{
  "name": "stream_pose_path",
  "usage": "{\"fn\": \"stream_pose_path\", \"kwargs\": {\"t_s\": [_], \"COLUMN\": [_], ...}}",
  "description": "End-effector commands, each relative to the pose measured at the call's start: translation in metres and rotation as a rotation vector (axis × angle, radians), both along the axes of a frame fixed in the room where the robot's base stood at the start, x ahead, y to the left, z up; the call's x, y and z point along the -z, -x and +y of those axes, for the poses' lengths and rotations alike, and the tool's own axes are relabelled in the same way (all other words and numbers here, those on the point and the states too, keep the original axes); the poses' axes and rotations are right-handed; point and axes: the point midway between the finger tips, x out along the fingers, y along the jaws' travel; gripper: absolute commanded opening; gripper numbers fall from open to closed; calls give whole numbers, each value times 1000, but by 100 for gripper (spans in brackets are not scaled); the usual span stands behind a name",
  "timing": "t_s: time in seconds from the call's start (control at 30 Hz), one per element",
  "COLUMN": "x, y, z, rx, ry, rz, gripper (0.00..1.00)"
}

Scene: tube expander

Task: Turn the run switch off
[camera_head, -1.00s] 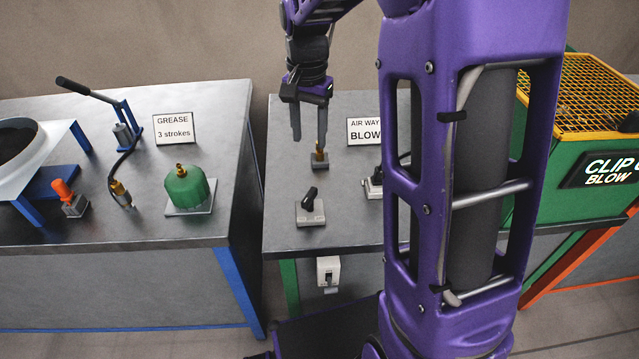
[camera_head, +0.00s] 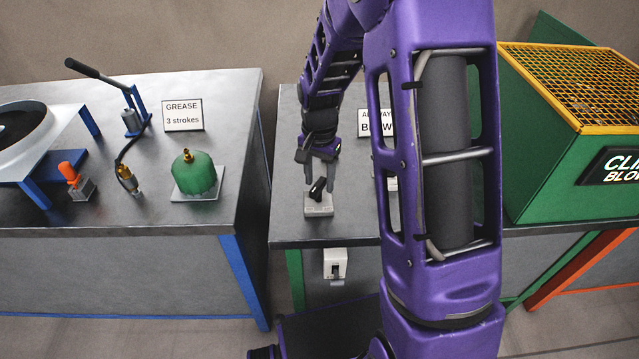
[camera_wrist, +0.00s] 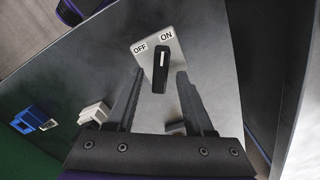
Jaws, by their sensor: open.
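The run switch (camera_head: 318,206) is a grey plate with a black lever knob on the middle table. In the wrist view its plate (camera_wrist: 150,47) carries the labels OFF at left and ON at right. The black knob (camera_wrist: 161,75) has a white mark at its far end and points toward ON. My gripper (camera_head: 319,180) is open and points down just over the switch. In the wrist view my gripper's fingers (camera_wrist: 161,73) lie on either side of the knob, with gaps to it. I cannot tell how deep the fingertips reach.
A half-hidden sign (camera_head: 376,122) stands right of my gripper. A white box (camera_head: 335,264) is on the table's front face. A white part (camera_wrist: 94,114) and a blue block (camera_wrist: 33,120) show in the wrist view. The left table (camera_head: 225,100) stands across a gap.

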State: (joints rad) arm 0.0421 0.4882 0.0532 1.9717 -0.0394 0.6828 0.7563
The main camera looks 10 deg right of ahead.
Motion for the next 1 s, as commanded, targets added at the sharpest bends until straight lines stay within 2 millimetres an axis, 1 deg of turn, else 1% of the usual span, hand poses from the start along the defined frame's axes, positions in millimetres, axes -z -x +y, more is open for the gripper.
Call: {"fn": "stream_pose_path", "kwargs": {"t_s": [0.03, 0.13, 0.43, 0.47, 0.5, 0.57, 0.6, 0.73, 1.0], "x": [6, 11, 13, 13, 13, 13, 13, 13, 13], "y": [0, 0, 0, 0, 0, 0, 0, 0, 0], "z": [0, 0, 0, 0, 0, 0, 0, 0, 0], "rx": [0, 0, 0, 0, 0, 0, 0, 0, -1], "ry": [-1, -1, 0, 0, 0, 0, 0, 0, 0], "rz": [2, 1, 0, 0, 0, 0, 0, 0, 0], "gripper": [52, 52, 52, 49, 42, 31, 24, 0, 0]}}
